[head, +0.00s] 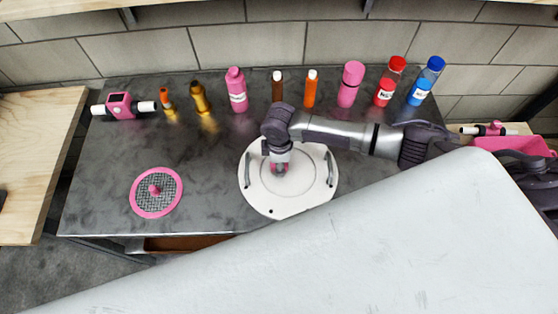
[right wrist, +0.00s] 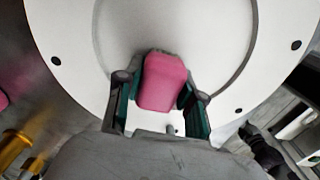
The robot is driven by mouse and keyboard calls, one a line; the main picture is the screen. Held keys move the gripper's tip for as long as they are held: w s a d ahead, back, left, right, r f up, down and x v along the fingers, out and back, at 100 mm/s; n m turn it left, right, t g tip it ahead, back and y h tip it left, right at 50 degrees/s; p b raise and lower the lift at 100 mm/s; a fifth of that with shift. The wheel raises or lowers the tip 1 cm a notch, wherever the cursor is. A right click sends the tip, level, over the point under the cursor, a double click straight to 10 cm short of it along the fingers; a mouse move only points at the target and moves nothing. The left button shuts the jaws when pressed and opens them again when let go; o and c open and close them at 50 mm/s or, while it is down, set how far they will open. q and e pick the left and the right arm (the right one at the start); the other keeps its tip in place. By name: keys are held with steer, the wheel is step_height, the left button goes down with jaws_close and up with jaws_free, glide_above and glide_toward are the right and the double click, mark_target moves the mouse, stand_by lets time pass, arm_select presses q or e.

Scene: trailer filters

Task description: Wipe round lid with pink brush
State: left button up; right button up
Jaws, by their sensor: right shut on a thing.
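The round white lid (head: 258,192) lies on the dark grey table, with a dark handle on each side. It fills much of the right wrist view (right wrist: 75,35). My right gripper (head: 279,165) is over the middle of the lid, pointing down. It is shut on the pink brush (right wrist: 164,82), which sits between its green-lined fingers. Only a bit of pink shows below the gripper in the head view. I cannot tell whether the brush touches the lid. My left gripper is not in view.
Several bottles line the table's back edge, including a pink one (head: 237,90) and a blue one (head: 426,80). A pink-rimmed mesh disc (head: 139,208) lies at the left. A pink and white valve part (head: 119,105) is at the back left. The table between disc and lid is clear.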

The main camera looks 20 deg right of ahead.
steer(key=shift+w+a+r+p, duration=0.35)
steer(key=shift+a+r+p, duration=0.25)
steer(key=shift+r+p, duration=0.2)
steer(key=r+p, duration=0.2)
steer(key=d+r+p, duration=0.1)
steer(key=shift+s+r, duration=0.25)
steer(key=shift+a+r+p, duration=0.1)
steer(key=shift+r+p, duration=0.25)
steer(key=shift+w+a+r+p, duration=0.15)
steer(key=shift+a+r+p, duration=0.05)
steer(key=shift+r+p, duration=0.45)
steer(key=shift+r, duration=0.35)
steer(key=shift+r+p, duration=0.25)
steer(key=shift+p, duration=0.2)
steer(key=shift+d, duration=0.1)
